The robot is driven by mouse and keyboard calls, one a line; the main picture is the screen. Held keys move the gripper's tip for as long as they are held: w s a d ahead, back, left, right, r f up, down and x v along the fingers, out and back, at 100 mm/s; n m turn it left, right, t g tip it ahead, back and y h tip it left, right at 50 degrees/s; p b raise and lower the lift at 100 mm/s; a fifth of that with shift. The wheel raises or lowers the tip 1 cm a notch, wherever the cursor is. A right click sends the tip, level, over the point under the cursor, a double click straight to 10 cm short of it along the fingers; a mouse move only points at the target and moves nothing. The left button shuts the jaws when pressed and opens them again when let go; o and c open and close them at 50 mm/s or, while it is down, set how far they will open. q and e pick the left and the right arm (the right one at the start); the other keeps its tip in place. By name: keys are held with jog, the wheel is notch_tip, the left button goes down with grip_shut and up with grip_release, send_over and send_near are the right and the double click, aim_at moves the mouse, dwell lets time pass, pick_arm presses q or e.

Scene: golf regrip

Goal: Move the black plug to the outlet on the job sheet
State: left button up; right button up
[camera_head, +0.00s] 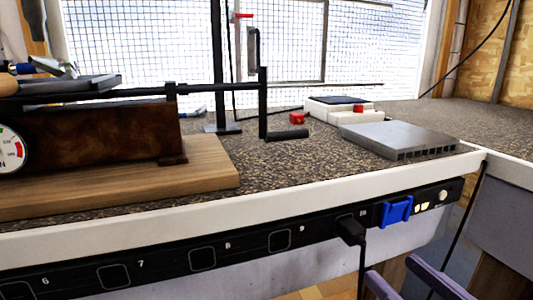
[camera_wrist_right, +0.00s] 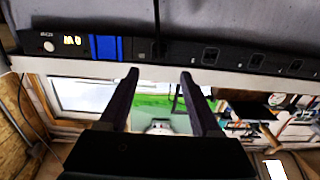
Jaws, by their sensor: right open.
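The black plug (camera_head: 350,230) sits in the power strip (camera_head: 190,258) on the bench's front face, by the outlet marked 10, its cord hanging down. In the right wrist view the plug is hard to make out against the dark strip (camera_wrist_right: 232,54). My right gripper (camera_head: 398,270) is open and empty, below and slightly right of the plug, with a gap between them. Its two fingers also show in the right wrist view (camera_wrist_right: 158,76), pointing toward the strip. Outlets numbered 7, 8 and 9 look empty. I cannot make out a job sheet. My left gripper is not in view.
A blue clip (camera_head: 395,211) is on the strip just right of the plug, beside lit indicators. The bench edge (camera_head: 270,213) overhangs the strip. A wooden board (camera_head: 205,172) with a gauge, a black clamp frame and a grey ribbed block (camera_head: 398,139) are on the bench top.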

aim_at(363, 244)
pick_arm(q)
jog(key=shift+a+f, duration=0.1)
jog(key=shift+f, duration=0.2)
pick_arm(e)
jog(key=shift+f, duration=0.25)
jog(key=shift+d, duration=0.1)
jog(key=b+x, duration=0.3)
jog(key=x, duration=0.4)
jog(key=shift+w+b, duration=0.35)
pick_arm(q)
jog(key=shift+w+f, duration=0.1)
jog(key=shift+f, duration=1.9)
pick_arm(e)
jog(key=shift+w+a, duration=0.35)
jog(key=shift+w, duration=0.2)
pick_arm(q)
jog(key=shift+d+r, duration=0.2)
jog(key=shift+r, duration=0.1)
pick_arm(e)
jog(key=shift+r, duration=0.1)
